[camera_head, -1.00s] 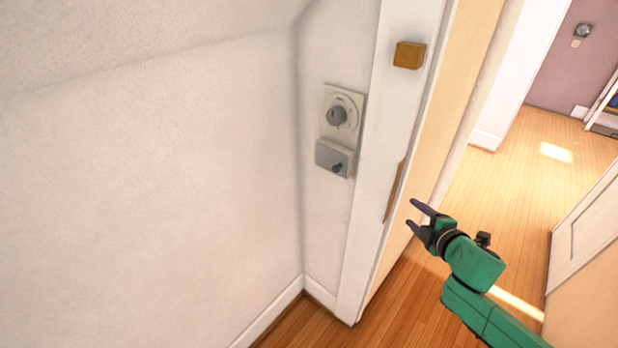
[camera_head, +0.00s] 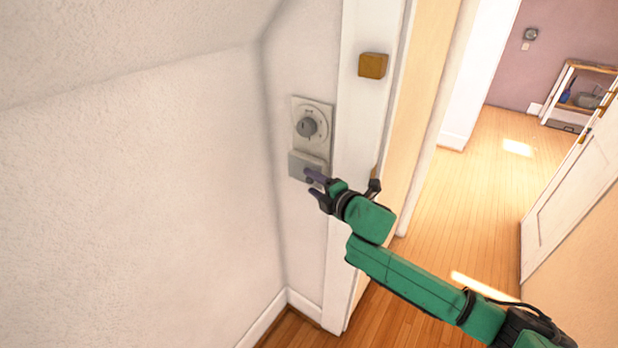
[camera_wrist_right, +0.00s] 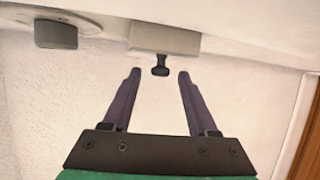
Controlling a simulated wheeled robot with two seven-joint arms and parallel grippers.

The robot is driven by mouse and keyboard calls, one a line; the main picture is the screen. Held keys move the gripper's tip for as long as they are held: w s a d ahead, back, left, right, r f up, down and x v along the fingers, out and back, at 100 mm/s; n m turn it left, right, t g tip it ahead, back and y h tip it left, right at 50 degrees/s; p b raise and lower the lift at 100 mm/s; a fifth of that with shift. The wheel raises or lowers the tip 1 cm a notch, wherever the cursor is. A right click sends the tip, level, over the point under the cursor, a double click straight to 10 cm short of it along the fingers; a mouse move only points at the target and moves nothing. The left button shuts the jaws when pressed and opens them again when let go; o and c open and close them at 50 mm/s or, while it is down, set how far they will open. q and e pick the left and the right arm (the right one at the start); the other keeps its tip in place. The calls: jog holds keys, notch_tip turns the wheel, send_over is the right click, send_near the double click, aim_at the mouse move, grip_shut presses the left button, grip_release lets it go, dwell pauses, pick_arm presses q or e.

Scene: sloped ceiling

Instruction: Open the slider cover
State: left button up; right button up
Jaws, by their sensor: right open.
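The slider cover (camera_head: 303,165) is a pale grey box on the lower part of a wall plate, below a round dial (camera_head: 307,125). In the right wrist view the cover (camera_wrist_right: 165,40) is at the top centre, with a small dark knob (camera_wrist_right: 160,66) sticking out of it. My right gripper (camera_head: 312,184) is just in front of the cover's lower right part. In the wrist view the open right gripper (camera_wrist_right: 158,75) has its two purple fingers on either side of the knob, with visible gaps. In the head view the fingers partly hide the knob. My left gripper is not in view.
A white door frame (camera_head: 357,150) with a brown block (camera_head: 373,65) stands right beside the plate. A sloped white wall lies to the left. An open doorway leads to a wooden floor (camera_head: 485,190) and a white door (camera_head: 570,205).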

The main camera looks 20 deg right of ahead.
jog(key=x, duration=0.2)
jog(key=shift+w+a+f, duration=0.1)
jog(key=shift+w, duration=0.15)
grip_shut()
dwell(1.2)
